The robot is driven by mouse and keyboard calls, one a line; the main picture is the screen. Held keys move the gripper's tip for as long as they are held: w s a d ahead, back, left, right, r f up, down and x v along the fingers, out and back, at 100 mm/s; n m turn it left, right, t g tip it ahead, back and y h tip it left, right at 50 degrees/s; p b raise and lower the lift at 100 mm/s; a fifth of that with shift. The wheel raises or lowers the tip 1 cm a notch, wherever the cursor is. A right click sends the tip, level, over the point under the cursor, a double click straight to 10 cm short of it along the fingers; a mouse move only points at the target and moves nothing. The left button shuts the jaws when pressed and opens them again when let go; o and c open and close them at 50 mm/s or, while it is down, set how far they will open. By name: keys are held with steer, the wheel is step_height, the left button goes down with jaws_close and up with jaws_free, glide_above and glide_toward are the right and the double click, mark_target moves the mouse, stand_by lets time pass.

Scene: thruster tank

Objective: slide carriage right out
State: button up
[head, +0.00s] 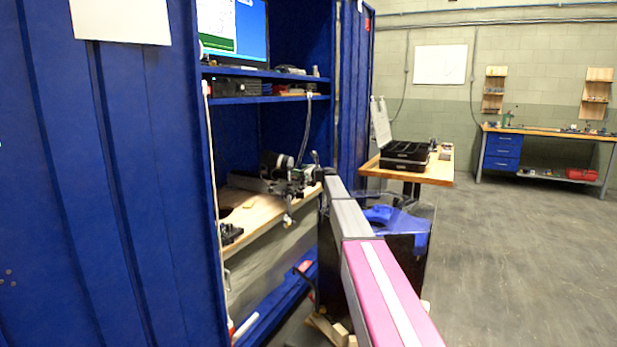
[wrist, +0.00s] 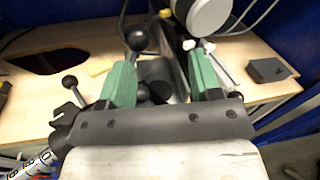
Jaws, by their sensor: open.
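My gripper (wrist: 162,60) is open, its two green fingers spread over the wooden bench top. A machine with dark metal parts stands on the bench. One black ball knob (wrist: 138,34) shows close by the left fingertip, and another black ball (wrist: 143,91) sits low between the fingers. I cannot tell whether either finger touches anything. A grey metal part (wrist: 160,72) lies between the fingers; I cannot tell for sure if it is the carriage. A white and dark cylinder (wrist: 207,14) stands beyond the right finger. In the head view my gripper (head: 307,172) is at the machine (head: 274,164), partly hiding it.
The blue cabinet (head: 100,180) encloses the bench (head: 255,212), with a shelf (head: 265,98) above. A dark block (wrist: 271,70) lies at the right of the bench. A wooden table (head: 437,170) with a black case (head: 405,154) stands outside; the floor at right is clear.

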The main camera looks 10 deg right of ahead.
steer(key=shift+s+a+r, duration=0.3)
steer(key=shift+a+r, duration=0.1)
steer(key=shift+a, duration=0.2)
steer(key=shift+s+a+r, duration=0.25)
steer(key=shift+a+r, duration=0.1)
steer(key=shift+a, duration=0.2)
steer(key=shift+d, duration=0.1)
steer(key=shift+c, duration=1.4)
steer(key=n+g+h, duration=0.1)
steer(key=n+g, duration=0.1)
steer(key=n, duration=0.8)
glide_toward(313, 184)
steer(key=w, duration=0.1)
steer(key=x, duration=1)
steer(key=shift+w+d+f, duration=0.15)
steer(key=shift+w+f, duration=0.15)
steer(key=shift+f, duration=0.1)
steer(key=shift+c, duration=0.3)
jaws_close()
steer(key=shift+s+d, duration=0.1)
steer(key=shift+s, duration=0.05)
